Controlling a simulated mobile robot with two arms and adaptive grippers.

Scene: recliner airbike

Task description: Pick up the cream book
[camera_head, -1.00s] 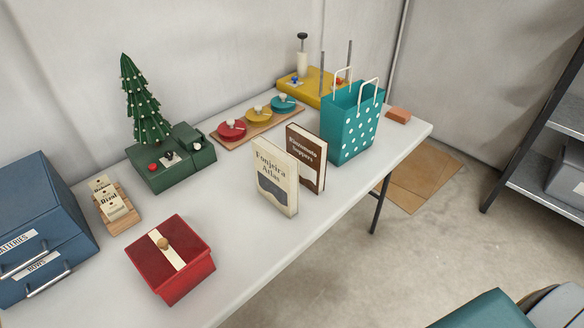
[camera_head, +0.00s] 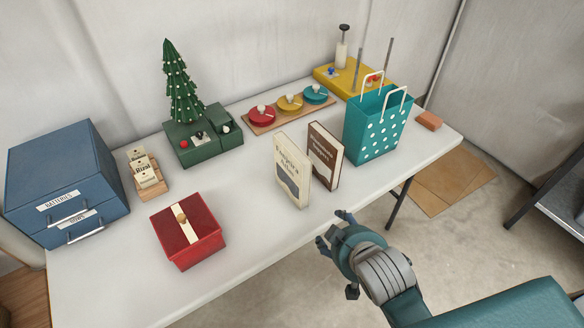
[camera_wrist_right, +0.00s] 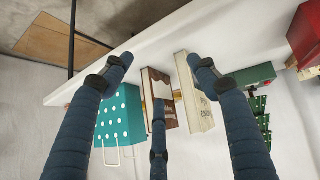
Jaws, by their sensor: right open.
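The cream book (camera_head: 292,170) stands upright on the white table near its front edge, its cover with dark lettering and a dark shape. My right gripper (camera_head: 333,228) is open and empty, in front of the table edge, to the lower right of the cream book and apart from it. In the right wrist view, which looks upside down, the cream book (camera_wrist_right: 199,105) shows between the open fingers (camera_wrist_right: 160,80), partly hidden by one finger. The brown book (camera_head: 325,156) stands just right of the cream one. My left gripper is not in view.
A teal dotted gift bag (camera_head: 378,128) stands right of the books. A red box (camera_head: 188,232) is to the left, with bare table (camera_head: 245,200) between it and the cream book. A board with coloured lidded dishes (camera_head: 289,104) is behind.

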